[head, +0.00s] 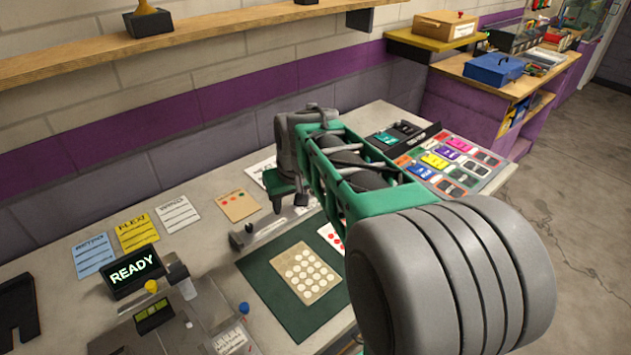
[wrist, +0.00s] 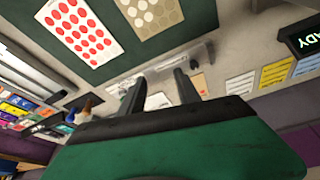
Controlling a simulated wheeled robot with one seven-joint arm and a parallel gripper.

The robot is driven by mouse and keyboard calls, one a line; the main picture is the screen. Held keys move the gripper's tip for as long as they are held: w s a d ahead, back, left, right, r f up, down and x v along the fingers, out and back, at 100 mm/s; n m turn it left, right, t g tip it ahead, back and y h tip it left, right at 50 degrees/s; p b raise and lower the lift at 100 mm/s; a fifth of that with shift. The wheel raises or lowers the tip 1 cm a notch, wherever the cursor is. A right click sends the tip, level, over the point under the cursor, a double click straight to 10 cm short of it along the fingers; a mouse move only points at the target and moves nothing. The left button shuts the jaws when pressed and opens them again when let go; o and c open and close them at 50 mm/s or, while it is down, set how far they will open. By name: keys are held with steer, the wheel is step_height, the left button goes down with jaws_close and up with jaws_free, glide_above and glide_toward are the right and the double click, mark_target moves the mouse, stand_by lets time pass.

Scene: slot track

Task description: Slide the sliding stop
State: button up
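A pale slot track (head: 268,230) lies on the workbench behind the green mat. A small grey block with a dark knob, which looks like the sliding stop (head: 247,231), sits near the track's left end. My gripper (head: 289,203) points down near the track's right part, to the right of the stop. In the wrist view the track (wrist: 195,56) runs just beyond the fingertips. The two dark fingers of my gripper (wrist: 158,80) stand apart with nothing clearly between them. My arm hides part of the track in the head view.
A green mat (head: 262,279) with a dotted card (head: 305,273) lies in front of the track. A READY display (head: 133,272) and a device with knobs stand at left. Coloured cards (head: 450,160) lie at right. A wall shelf (head: 200,40) runs above.

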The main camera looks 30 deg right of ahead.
steer(key=w+d+f, duration=0.4)
steer(key=w+d, duration=0.7)
steer(key=d, duration=0.4)
steer(key=shift+m+t, duration=0.3)
steer(key=shift+m, duration=0.1)
steer(key=p+x, duration=0.2)
steer(key=x, duration=0.5)
steer(key=shift+w+f, duration=0.1)
steer(key=shift+w, duration=0.15)
jaws_close()
